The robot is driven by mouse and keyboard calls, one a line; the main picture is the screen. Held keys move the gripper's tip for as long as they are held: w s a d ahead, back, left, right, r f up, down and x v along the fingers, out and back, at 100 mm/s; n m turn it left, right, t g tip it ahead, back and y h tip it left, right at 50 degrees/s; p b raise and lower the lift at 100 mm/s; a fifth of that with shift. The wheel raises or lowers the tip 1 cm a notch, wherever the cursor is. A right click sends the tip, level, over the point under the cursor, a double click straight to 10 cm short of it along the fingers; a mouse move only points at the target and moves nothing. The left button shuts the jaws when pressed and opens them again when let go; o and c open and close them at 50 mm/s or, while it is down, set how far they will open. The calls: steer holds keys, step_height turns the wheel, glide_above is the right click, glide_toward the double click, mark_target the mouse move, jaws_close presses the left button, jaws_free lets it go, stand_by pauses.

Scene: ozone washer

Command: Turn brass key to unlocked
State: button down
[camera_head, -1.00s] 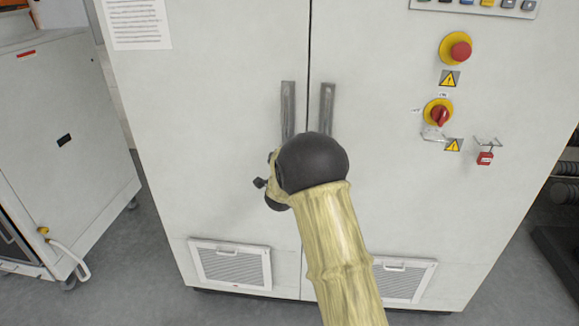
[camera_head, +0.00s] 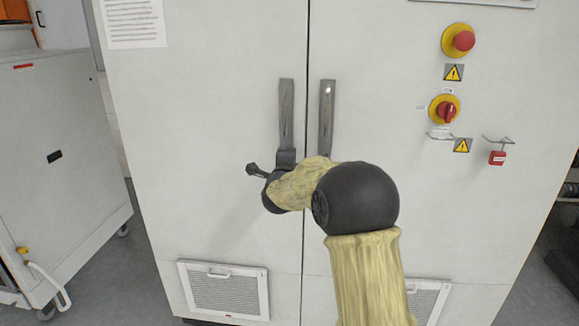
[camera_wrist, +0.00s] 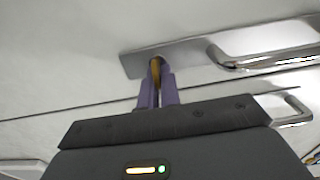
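The brass key (camera_wrist: 155,72) shows in the wrist view as a narrow gold-brown piece at the end of the metal handle plate (camera_wrist: 185,52). My gripper (camera_wrist: 158,76) has its two purple fingers close together, one on each side of the key, and looks shut on it. In the head view my wrist (camera_head: 287,160) is at the lower end of the left door handle (camera_head: 286,110). The key and fingertips are hidden there. The key's exact turn angle is hard to tell.
The white cabinet's right handle (camera_head: 327,112) stands close beside my wrist. A red rotary switch (camera_head: 446,112), an emergency stop button (camera_head: 463,41) and a hanging red padlock (camera_head: 498,157) are on the right door. A white cart (camera_head: 60,170) stands at the left.

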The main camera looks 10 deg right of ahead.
stand_by(0.4)
steer(key=c, duration=1.6)
jaws_free()
steer(key=b+v, duration=0.1)
steer(key=v, duration=1.6)
steer(key=shift+s, duration=0.15)
